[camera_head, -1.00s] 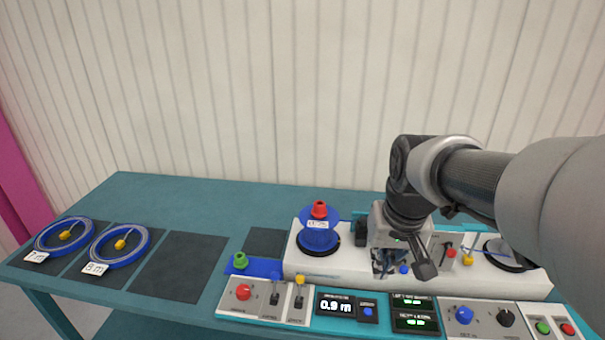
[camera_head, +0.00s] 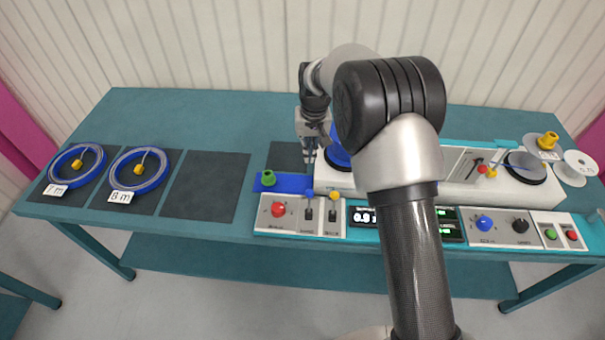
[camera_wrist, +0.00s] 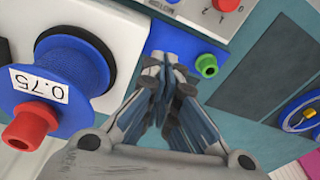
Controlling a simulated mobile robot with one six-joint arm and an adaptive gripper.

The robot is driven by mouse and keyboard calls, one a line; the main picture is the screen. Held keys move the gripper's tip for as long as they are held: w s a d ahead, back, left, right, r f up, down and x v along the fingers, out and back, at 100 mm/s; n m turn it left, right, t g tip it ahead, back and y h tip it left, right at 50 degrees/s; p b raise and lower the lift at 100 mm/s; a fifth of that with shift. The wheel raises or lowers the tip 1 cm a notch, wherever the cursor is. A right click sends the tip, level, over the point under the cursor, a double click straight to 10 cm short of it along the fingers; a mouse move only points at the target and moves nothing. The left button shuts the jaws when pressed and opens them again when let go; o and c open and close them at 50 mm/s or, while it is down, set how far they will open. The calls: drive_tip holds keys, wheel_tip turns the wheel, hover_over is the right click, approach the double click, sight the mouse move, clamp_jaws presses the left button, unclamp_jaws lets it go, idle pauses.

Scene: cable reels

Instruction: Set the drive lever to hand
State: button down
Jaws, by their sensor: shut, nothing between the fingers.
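Several controls could be the drive lever; their labels are too small to read. Two small levers stand side by side on the front panel, a blue-tipped lever (camera_head: 308,208) and a yellow-tipped lever (camera_head: 333,209). A red-knobbed lever (camera_head: 482,170) is on the white machine's slanted plate at the right. My gripper (camera_head: 309,170) is behind the front panel, left of the blue reel, apart from these levers. In the wrist view my gripper (camera_wrist: 165,62) is shut and empty, over the blue plate beside the green knob.
The blue reel (camera_head: 337,155), partly hidden by my arm, has a red cap (camera_wrist: 24,130) in the wrist view. A green knob (camera_head: 268,178) sits on the blue plate (camera_head: 290,185). Blue cable coils (camera_head: 75,170) lie at the left. A dark mat (camera_head: 212,186) is empty.

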sight(309, 202)
drive_tip(key=shift+d, duration=0.1)
drive_tip(key=shift+s+f+b, duration=0.5)
drive_tip(key=shift+f+b, duration=0.1)
drive_tip(key=shift+f, duration=0.9)
drive_tip(key=shift+s+f+b, duration=0.5)
drive_tip(key=shift+f+b, duration=0.15)
drive_tip(key=shift+f, duration=0.8)
drive_tip(key=shift+s+f+b, duration=0.5)
drive_tip(key=shift+f+b, duration=0.1)
drive_tip(key=shift+f, duration=0.9)
